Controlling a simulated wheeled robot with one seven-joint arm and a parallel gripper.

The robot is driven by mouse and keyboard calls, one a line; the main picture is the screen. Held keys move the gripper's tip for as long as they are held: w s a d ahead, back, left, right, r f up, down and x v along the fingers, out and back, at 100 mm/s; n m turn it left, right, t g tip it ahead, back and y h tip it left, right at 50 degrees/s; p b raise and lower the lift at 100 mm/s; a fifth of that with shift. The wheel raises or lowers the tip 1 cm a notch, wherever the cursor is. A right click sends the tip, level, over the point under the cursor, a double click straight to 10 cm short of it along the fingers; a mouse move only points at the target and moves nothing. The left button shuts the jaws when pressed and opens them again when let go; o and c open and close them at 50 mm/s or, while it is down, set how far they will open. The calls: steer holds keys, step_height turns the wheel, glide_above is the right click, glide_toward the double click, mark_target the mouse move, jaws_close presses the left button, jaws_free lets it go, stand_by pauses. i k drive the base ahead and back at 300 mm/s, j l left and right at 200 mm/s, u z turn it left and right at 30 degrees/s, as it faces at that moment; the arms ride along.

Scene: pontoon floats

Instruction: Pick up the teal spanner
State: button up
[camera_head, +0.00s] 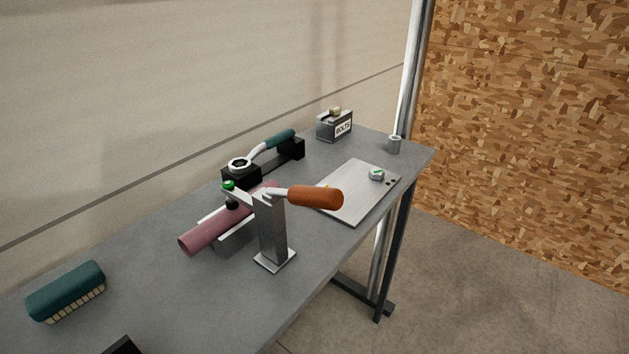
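The teal spanner (279,139) lies across a black rest with two raised blocks, towards the back of the grey workbench. Its teal handle points to the far right and sits over the far block (291,149). Its pale curved shank runs down to a ring head (239,164) over the near block (241,177). My gripper cannot be made out in this view. A small dark shape (124,346) is cut off at the bottom edge, and I cannot tell what it is.
A grey post with an orange handle (315,197) stands in front of a pink cylinder (215,232) on a cradle.

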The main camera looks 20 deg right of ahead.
mark_target(276, 140)
steer(key=l+u, duration=0.1)
steer(key=u, duration=0.3)
steer(key=i+l+u, duration=0.1)
steer(key=u, duration=0.25)
steer(key=l+u, duration=0.4)
steer(key=l, duration=0.5)
steer(key=l+u, duration=0.35)
steer(key=l, duration=0.6)
